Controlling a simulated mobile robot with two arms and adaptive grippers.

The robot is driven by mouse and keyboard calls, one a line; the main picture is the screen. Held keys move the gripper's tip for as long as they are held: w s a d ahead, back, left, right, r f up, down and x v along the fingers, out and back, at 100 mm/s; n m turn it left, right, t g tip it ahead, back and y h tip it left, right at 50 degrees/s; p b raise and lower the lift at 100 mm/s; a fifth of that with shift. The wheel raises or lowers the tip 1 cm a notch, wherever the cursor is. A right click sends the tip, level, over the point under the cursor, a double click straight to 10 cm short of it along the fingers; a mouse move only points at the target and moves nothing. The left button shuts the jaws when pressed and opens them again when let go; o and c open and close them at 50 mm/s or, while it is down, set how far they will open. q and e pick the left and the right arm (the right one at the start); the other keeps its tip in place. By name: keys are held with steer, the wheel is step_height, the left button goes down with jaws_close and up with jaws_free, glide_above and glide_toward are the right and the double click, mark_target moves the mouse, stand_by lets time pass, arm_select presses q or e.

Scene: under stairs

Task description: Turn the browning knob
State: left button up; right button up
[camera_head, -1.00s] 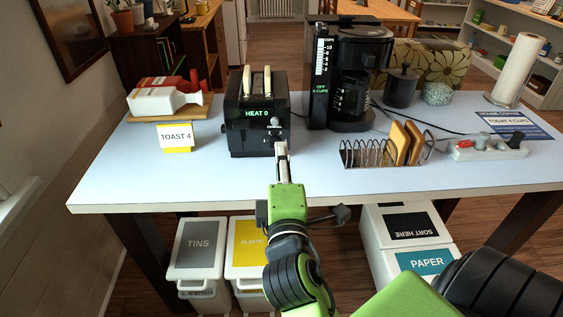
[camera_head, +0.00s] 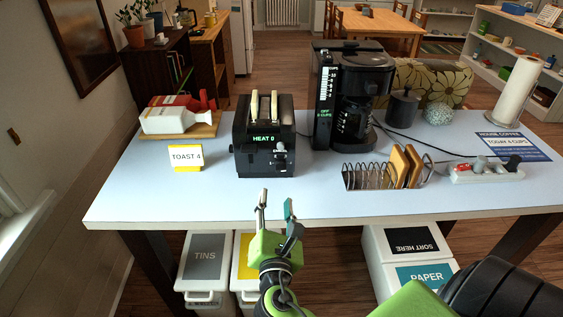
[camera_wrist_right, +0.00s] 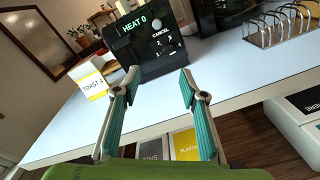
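A black toaster (camera_head: 250,160) stands on the table with two bread slices upright in its top. Its green display reads HEAT 0. The browning knob (camera_wrist_right: 168,43) appears dark among white numerals below CANCEL in the right wrist view; its exact setting is too small to read. A card (camera_head: 186,157) beside the toaster reads TOAST 4. My right gripper (camera_head: 276,203) is open and empty, in front of the toaster near the table's front edge and clear of the knob. In the right wrist view its teal-padded fingers (camera_wrist_right: 159,80) are spread below the toaster's front. My left gripper is not in view.
A black coffee maker (camera_head: 358,80) stands right of the toaster. A wire rack (camera_head: 362,177) holding toast is at front right. White bins (camera_head: 204,255) stand below. The tabletop before the toaster is clear.

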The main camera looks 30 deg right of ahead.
mark_target(281, 171)
steer(key=w+d+f+n+p, duration=0.1)
steer(key=w+d+n, duration=0.1)
steer(key=w+d, duration=0.1)
steer(key=w+d+f+n+p, duration=0.1)
steer(key=w+d+n+p, duration=0.1)
steer(key=w+d+n, duration=0.1)
steer(key=w+d+f+n+p, duration=0.1)
steer(key=w+d+n+p, duration=0.1)
steer(key=w, duration=0.3)
steer(key=shift+w+d, duration=0.3)
steer(key=shift+d, duration=0.25)
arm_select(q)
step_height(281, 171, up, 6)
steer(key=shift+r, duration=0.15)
arm_select(e)
steer(key=c, duration=1.1)
